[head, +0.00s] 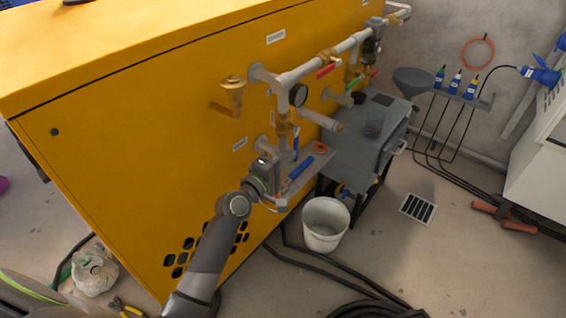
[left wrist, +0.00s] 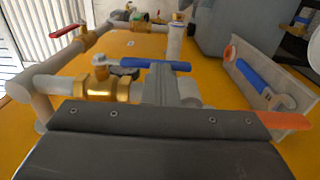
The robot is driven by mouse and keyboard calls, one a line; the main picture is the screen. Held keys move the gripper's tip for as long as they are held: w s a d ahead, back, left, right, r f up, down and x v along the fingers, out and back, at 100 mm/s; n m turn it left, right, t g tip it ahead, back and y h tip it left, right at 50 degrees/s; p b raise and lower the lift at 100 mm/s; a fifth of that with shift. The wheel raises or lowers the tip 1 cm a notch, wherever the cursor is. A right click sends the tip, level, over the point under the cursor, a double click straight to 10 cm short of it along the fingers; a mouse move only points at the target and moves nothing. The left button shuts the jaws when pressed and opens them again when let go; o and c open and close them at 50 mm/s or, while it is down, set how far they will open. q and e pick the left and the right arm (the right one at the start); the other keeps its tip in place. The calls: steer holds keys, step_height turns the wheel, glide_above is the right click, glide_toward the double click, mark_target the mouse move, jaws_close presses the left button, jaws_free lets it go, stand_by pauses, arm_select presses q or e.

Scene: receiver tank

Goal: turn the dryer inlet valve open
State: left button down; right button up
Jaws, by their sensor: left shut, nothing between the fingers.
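A brass valve with a blue lever (head: 296,142) sits on the vertical pipe low on the yellow cabinet's side. The lever (left wrist: 158,65) also shows in the left wrist view, roughly along the pipe, beside the brass body (left wrist: 108,88). I cannot read which valve is the dryer inlet. My left gripper (head: 274,186) is shut and empty, close to the blue lever; its fingertips (left wrist: 172,80) overlap it in the left wrist view, and contact cannot be told. My right gripper is not in view.
A tray (head: 318,164) beside the valve holds a blue-handled wrench (head: 299,167). A pressure gauge (head: 298,95) is above. A grey tank unit (head: 350,150) stands behind, a white bucket (head: 325,225) on the floor. Black hoses cross the floor.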

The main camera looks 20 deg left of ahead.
arm_select(q)
steer(key=shift+w+r, duration=0.15)
steer(key=shift+r, duration=0.2)
steer(key=f+v, duration=0.1)
steer(key=v, duration=1.6)
steer(key=shift+s+b, duration=0.35)
